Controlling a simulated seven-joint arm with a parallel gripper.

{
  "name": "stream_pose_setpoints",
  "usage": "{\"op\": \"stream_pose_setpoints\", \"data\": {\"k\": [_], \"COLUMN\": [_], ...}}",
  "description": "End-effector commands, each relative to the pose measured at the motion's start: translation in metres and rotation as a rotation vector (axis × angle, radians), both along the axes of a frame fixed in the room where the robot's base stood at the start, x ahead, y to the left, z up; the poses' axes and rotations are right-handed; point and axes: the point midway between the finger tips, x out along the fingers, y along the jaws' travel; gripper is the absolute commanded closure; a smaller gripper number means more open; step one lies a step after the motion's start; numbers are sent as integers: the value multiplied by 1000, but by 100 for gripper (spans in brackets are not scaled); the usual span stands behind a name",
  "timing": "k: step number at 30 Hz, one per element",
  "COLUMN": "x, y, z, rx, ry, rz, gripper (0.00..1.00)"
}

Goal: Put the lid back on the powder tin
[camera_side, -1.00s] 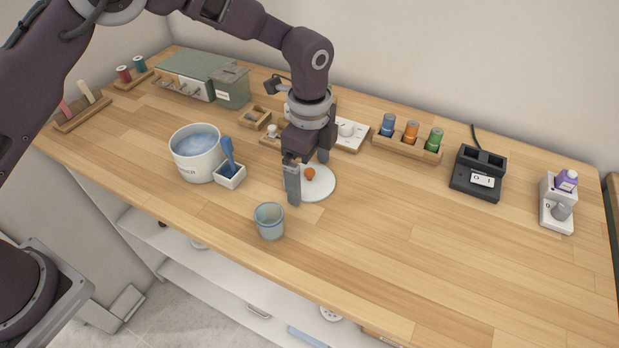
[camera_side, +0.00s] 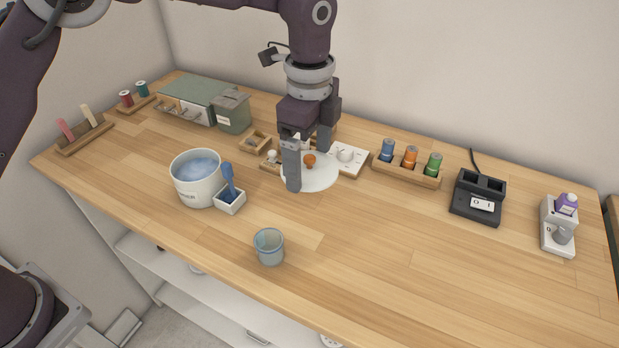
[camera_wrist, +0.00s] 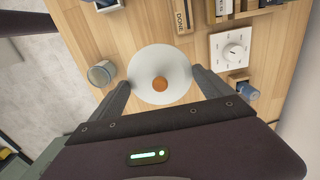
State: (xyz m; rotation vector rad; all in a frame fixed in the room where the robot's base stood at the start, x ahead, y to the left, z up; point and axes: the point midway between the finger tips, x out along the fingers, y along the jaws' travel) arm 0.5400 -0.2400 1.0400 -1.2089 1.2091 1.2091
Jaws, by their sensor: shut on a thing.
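The lid (camera_side: 313,180) is a round white disc with an orange knob. My gripper (camera_side: 308,168) is shut on it, one finger at each side of its rim. The wrist view shows the lid (camera_wrist: 150,62) between the two fingers, knob facing the camera. It appears level and raised above the table. The powder tin (camera_side: 198,190) seems to be the white pot at the left, with dark lettering. It stands upright, open, with pale blue powder inside. The lid is to the right of the tin and apart from it.
A small white box (camera_side: 230,203) with a blue scoop stands against the tin's right side. A grey-blue cup (camera_side: 269,248) stands near the front edge. A white dial panel (camera_side: 350,160) and a spool rack (camera_side: 407,174) are behind. The front right table (camera_side: 400,260) is clear.

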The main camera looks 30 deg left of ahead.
Motion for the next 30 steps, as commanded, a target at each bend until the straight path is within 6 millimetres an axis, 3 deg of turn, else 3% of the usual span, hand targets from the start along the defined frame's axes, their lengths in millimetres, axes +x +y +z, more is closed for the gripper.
{"op": "stream_pose_setpoints", "data": {"k": [6,13,23,30], "x": [1,0,-1,-20], "y": [-1,-1,76,147], "z": [56,100,104,104], "rx": [-3,-2,-3,-3], "ry": [-6,-4,1,0], "rz": [0,0,155,312], "gripper": [50,51,51,51]}}
